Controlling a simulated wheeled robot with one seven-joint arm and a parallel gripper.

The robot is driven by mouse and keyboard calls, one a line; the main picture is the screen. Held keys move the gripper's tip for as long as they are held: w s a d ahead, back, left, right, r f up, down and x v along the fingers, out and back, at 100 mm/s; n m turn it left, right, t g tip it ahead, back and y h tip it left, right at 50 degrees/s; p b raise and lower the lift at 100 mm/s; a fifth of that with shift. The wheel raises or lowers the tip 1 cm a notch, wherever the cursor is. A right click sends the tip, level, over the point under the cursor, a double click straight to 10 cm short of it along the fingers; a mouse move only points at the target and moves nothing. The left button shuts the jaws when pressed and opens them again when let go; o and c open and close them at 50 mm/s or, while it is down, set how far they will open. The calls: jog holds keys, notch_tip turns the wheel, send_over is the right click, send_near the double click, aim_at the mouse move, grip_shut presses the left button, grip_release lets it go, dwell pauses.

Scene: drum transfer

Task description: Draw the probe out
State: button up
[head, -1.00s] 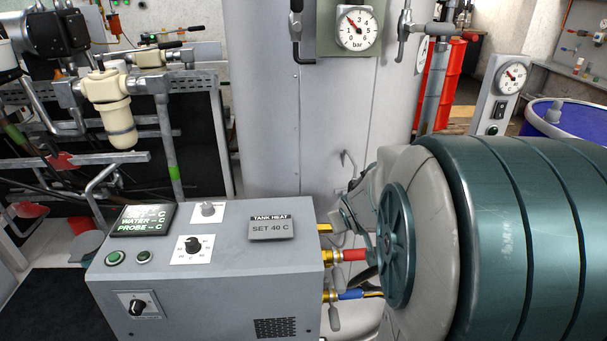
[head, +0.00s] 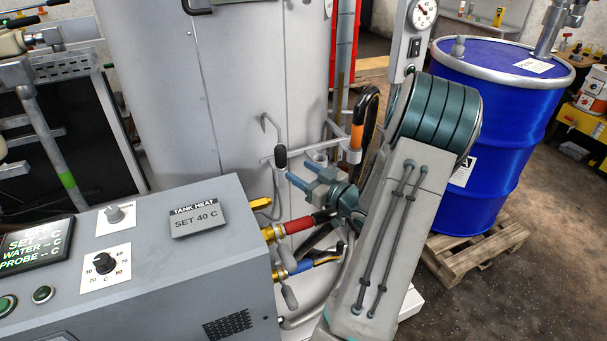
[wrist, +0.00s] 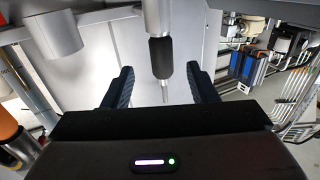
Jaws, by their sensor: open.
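A thin metal rod with a black grip (head: 280,156), probably the probe, stands at the tank front by a grey bracket. Its upper part is bent like a hook. In the wrist view the black grip (wrist: 161,57) hangs centrally, with a grey shaft above and a thin tip below. My gripper (head: 298,170) points towards it with blue fingers apart. In the wrist view my gripper (wrist: 160,78) is open, one finger on each side of the rod's line, and I see no finger touching it. I cannot tell the remaining depth gap.
The grey heat control box (head: 180,250) is at lower left, with red (head: 299,225) and blue (head: 300,266) hose fittings on its side. A blue drum (head: 490,120) sits on a pallet (head: 475,248) at right.

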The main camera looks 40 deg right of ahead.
aim_at(285, 162)
jog(key=shift+w+a+b, duration=0.15)
jog(key=shift+w+a, duration=0.1)
jog(key=shift+w, duration=1.15)
jog(key=shift+w+a+b, duration=0.2)
jog(key=shift+w, duration=1.25)
jog(key=shift+w+a+b, duration=0.15)
jog(key=shift+w+a, duration=0.1)
jog(key=shift+w, duration=1.15)
jog(key=shift+r, duration=0.1)
grip_shut()
